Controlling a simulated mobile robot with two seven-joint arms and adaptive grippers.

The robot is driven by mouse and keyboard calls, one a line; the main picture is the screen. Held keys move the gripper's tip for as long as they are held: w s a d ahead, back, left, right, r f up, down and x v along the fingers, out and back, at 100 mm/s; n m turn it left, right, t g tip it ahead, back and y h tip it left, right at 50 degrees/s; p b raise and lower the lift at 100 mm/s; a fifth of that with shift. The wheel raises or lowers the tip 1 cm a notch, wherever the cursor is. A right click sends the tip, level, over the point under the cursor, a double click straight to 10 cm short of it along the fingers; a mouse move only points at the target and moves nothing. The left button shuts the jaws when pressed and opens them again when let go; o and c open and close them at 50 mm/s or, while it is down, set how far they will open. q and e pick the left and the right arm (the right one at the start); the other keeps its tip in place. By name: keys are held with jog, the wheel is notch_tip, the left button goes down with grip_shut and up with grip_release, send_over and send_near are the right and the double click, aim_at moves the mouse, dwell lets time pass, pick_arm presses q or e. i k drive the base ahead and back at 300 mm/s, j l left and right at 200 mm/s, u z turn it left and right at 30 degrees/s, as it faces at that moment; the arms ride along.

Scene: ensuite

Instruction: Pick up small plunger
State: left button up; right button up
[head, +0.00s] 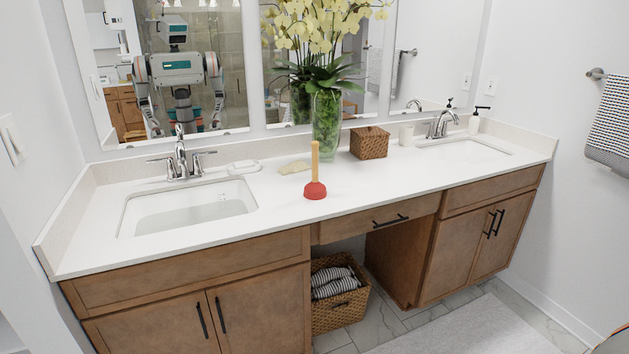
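A small plunger (315,188) with a red rubber cup and a light wooden handle stands upright on the white countertop (350,181), cup down, near the front edge between the two sinks. Neither of my grippers shows directly in the head view. My body appears only as a reflection in the left mirror, with both arms hanging down; the gripper state is too small to tell there.
A glass vase (326,125) with yellow flowers and a woven box (369,143) stand behind the plunger. A soap dish (244,167) is by the left sink (190,207). A towel basket (338,312) sits below.

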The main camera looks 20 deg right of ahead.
aim_at(314, 190)
jog(key=i+l+u, duration=0.1)
jog(key=l, duration=0.5)
jog(key=i+l+u, duration=0.15)
jog(key=l, duration=0.5)
jog(key=i+l+u, duration=0.1)
jog(key=l, duration=0.5)
